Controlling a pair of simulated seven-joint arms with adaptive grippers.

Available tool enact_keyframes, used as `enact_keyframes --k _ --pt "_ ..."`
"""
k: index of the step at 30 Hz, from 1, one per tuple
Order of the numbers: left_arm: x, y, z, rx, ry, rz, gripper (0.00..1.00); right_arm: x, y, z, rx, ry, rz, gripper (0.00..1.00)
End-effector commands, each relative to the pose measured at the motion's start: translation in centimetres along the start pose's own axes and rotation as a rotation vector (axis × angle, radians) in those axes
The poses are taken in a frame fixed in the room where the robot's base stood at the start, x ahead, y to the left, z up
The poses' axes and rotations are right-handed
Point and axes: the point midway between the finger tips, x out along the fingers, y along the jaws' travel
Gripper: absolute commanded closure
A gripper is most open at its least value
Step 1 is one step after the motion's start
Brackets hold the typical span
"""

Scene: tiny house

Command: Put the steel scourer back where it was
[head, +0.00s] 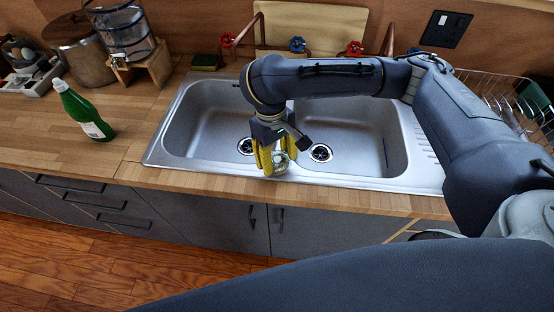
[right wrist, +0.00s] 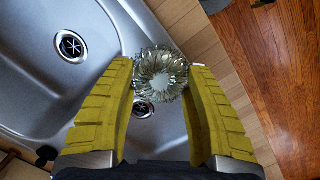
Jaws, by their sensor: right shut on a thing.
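The steel scourer (right wrist: 160,73) is a round, shiny coil of metal strands. It sits between the yellow fingertips of my right gripper (right wrist: 161,80), which is shut on it. In the head view my right gripper (head: 272,162) points down at the front rim of the double sink (head: 190,120). The scourer (head: 281,163) shows there partly behind the fingers. I cannot tell whether the scourer touches the sink rim. My left gripper is not in view.
A green bottle (head: 82,112) stands on the wooden counter (head: 135,125) left of the sink. A sponge (head: 205,62) lies behind the sink's left corner. A glass dispenser (head: 122,32) on a wooden stand is at the back left. A wire rack (head: 500,90) is at the right.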

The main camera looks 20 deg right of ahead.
Motion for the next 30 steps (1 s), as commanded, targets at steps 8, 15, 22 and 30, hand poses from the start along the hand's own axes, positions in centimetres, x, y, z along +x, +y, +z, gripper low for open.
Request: enact_keyframes --k 8,15,22,30 --pt "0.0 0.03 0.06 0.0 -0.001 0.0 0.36 1.22 0.0 -0.15 0.001 0.001 0.0 0.85" --pt "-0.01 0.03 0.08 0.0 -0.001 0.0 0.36 1.23 0.0 -0.15 0.001 0.001 0.0 0.85" --pt "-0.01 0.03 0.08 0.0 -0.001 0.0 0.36 1.39 0.0 -0.17 0.001 0.0 0.0 0.36" --pt "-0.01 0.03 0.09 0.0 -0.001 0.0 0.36 1.39 0.0 -0.16 0.001 0.0 0.0 0.28"
